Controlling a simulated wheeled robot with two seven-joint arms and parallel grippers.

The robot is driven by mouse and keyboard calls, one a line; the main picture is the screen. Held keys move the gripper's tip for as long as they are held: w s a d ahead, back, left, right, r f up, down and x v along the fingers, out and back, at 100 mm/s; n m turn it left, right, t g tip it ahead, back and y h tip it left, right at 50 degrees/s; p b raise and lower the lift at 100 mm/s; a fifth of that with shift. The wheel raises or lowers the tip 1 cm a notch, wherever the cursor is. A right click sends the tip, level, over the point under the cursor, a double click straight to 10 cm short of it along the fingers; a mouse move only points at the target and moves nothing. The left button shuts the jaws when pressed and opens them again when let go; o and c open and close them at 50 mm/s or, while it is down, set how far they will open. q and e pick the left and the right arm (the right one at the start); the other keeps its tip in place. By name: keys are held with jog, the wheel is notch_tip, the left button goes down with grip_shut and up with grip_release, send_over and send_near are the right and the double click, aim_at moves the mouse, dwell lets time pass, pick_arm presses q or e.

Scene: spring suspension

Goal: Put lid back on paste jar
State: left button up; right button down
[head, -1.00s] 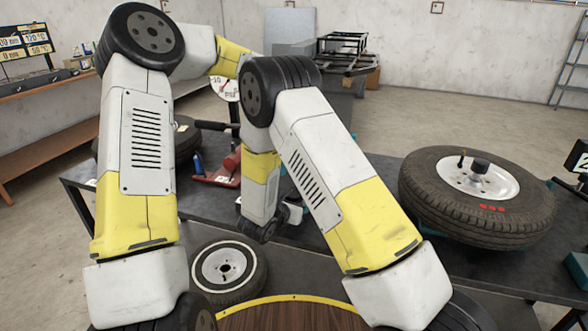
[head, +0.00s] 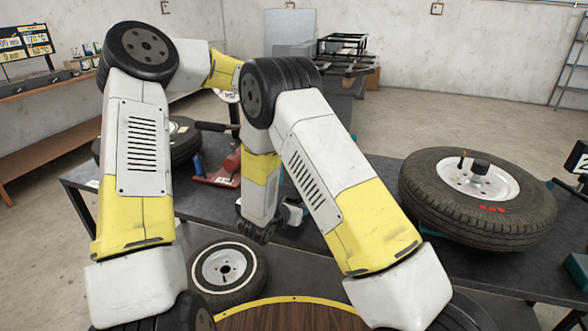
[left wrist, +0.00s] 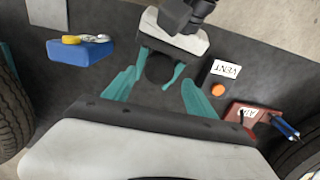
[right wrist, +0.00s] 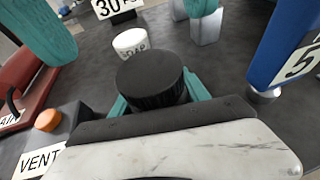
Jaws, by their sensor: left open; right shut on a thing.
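In the right wrist view my right gripper (right wrist: 155,92) is shut on a round black ribbed lid (right wrist: 150,78). Whether a jar is directly beneath the lid is hidden. A small white jar (right wrist: 130,43) with dark lettering, hard to read, stands just beyond it. In the left wrist view my left gripper (left wrist: 158,80) is open, its teal fingers spread apart. The right gripper (left wrist: 157,64) and the dark round lid (left wrist: 160,69) show between and beyond those fingers. In the head view my arms hide both grippers' fingertips.
A VENT box (left wrist: 220,82) with an orange button and a red box (left wrist: 245,113) stand close by. A blue block (left wrist: 80,52) lies on the dark bench. A large tyre (head: 478,195) occupies the bench's right side; a smaller wheel (head: 228,268) is in front.

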aim_at(294, 193)
pick_arm(q)
jog(key=shift+f, duration=2.1)
grip_shut()
jog(key=m, duration=0.6)
jog(key=shift+m, duration=0.3)
jog(key=shift+o, duration=0.3)
grip_release()
jog(key=shift+r, duration=2.3)
